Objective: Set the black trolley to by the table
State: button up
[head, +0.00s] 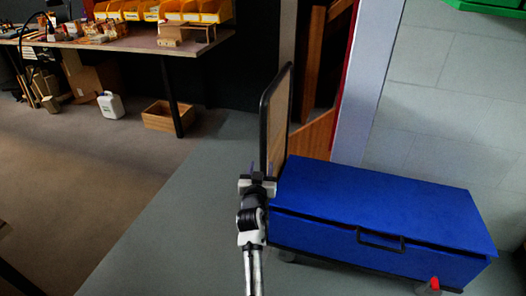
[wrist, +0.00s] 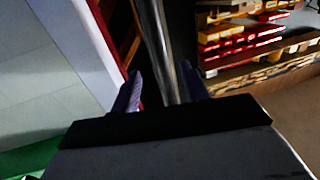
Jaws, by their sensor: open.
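The black trolley has an upright black tube handle frame (head: 265,125) with a pale panel inside it. A large blue lidded box (head: 380,205) sits on its low base, at the right in the head view. My gripper (head: 259,171) is at the near lower part of the handle frame, left of the box. In the wrist view my gripper (wrist: 164,88) is open, with a dark tube (wrist: 163,50) running between its two fingers. I cannot tell whether the fingers touch it. The table (head: 140,42), a long workbench, stands at the upper left.
Yellow bins (head: 195,10) and small parts cover the table. A white jug (head: 111,105), a wooden crate (head: 168,116) and a cardboard box (head: 88,82) stand underneath. A pale wall (head: 450,95) is behind the blue box. The floor (head: 130,185) left of the trolley is clear.

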aim_at(264, 152)
jog(key=w, duration=0.5)
jog(key=w+d, duration=0.1)
jog(key=w, duration=0.2)
jog(key=shift+w, duration=0.3)
jog(key=shift+c, duration=0.2)
grip_shut()
